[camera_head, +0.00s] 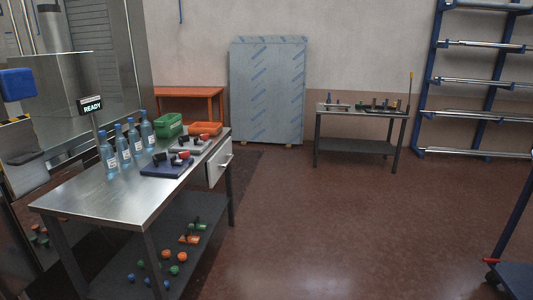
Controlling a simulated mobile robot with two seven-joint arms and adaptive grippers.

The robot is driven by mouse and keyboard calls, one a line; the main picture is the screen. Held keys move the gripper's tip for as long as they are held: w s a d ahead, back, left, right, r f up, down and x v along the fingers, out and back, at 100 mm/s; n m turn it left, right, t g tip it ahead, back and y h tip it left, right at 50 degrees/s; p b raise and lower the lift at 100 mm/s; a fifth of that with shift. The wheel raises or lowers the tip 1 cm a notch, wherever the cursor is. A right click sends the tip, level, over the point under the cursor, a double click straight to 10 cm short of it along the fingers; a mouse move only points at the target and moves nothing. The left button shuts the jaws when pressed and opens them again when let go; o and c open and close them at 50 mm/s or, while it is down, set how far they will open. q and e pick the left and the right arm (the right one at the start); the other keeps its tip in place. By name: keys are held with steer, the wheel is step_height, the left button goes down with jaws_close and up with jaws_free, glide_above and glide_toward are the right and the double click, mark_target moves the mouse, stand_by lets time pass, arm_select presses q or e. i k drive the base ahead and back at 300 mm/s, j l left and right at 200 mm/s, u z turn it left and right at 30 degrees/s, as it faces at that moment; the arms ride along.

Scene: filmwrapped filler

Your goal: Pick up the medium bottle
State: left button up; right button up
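Several clear blue bottles with blue caps and white labels stand upright in a row on the steel table (110,205), near its far left edge. The nearest bottle (108,157) is at the left end of the row, and the farthest bottle (147,130) is at the right end. They look alike in shape, and I cannot tell which is the medium one. Neither of my grippers shows in the head view.
A dark blue tray (152,171) with small parts, a green bin (168,126) and an orange bin (206,128) sit right of the bottles. A READY sign (92,106) stands behind them. The table's drawer (219,165) is at its right end.

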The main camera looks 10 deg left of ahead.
mark_target(121, 142)
steer(key=i+u, duration=0.2)
steer(key=i, duration=0.2)
steer(key=i+l+u, duration=0.25)
steer(key=i, duration=0.15)
steer(key=i+l+u, duration=0.2)
steer(key=i, duration=0.2)
steer(key=i+l+u, duration=0.2)
steer(key=u, duration=0.2)
steer(key=i+l+u, duration=0.65)
steer(key=u, duration=0.15)
steer(key=i+l+u, duration=0.15)
steer(key=l+u, duration=0.25)
steer(key=l, duration=0.2)
steer(key=l+u, duration=0.5)
steer(key=l, duration=0.4)
steer(key=l+u, duration=0.1)
steer(key=l, duration=0.4)
steer(key=k+l+u, duration=0.15)
steer(key=l, duration=0.3)
steer(key=i, duration=0.05)
